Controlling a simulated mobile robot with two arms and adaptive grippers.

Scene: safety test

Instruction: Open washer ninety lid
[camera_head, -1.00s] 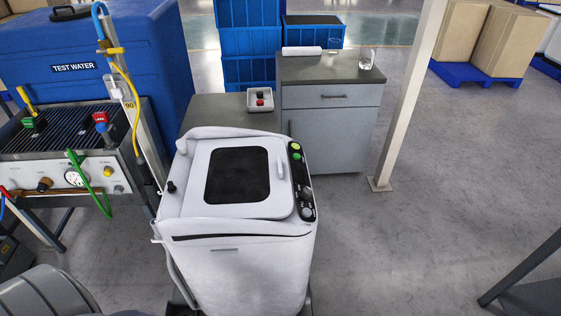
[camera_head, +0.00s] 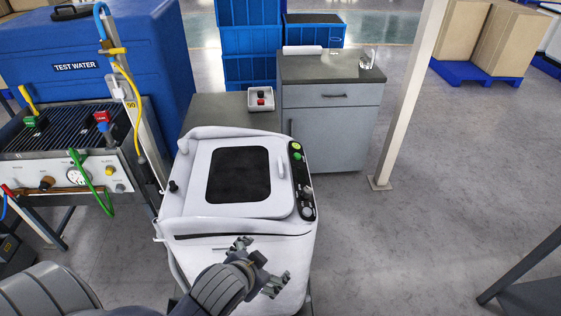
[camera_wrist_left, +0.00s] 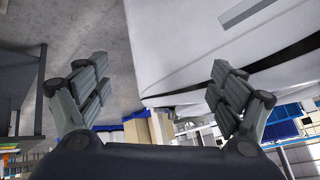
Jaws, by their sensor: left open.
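The white washer (camera_head: 190,225) stands in the middle of the head view. Its lid (camera_head: 203,180) lies shut on top, with a dark square window (camera_head: 238,174) and a small upright handle (camera_head: 280,168) near its right edge. My left gripper (camera_head: 262,262) is open and empty, in front of the washer's front face and below the lid. In the left wrist view, my gripper's spread fingers (camera_wrist_left: 160,75) have the white washer body (camera_wrist_left: 180,45) beyond them. My right gripper is not in view.
A panel (camera_head: 305,180) with green buttons and a knob runs along the washer's right side. A post with hoses (camera_head: 140,110) and a test bench (camera_head: 65,170) stand left. A grey cabinet (camera_head: 335,130) is behind. Open floor (camera_head: 430,230) lies right.

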